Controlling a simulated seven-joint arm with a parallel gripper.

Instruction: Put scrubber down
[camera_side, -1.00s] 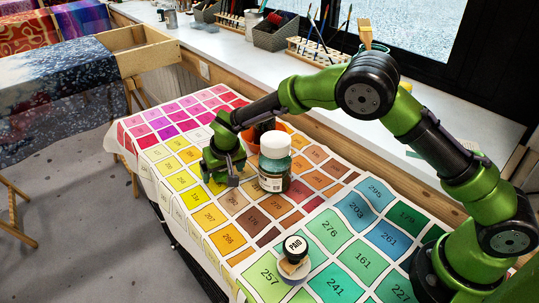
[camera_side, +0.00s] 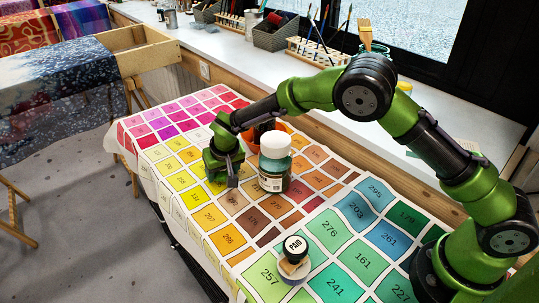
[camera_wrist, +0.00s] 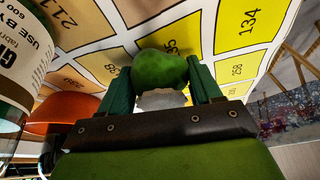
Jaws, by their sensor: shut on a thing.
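My gripper (camera_side: 230,178) is low over the yellow and tan squares of the printed colour-chart cloth (camera_side: 207,216). In the wrist view its two green fingers (camera_wrist: 162,88) are closed on the scrubber (camera_wrist: 162,68), which has a rounded green part and a pale grey part between the fingers. The scrubber is hidden by the gripper in the side view. I cannot tell whether it touches the cloth.
A bottle of green liquid with a white cap (camera_side: 274,162) stands close right of my gripper. An orange bowl (camera_wrist: 65,106) is beside it. The pink and yellow squares to the left are clear.

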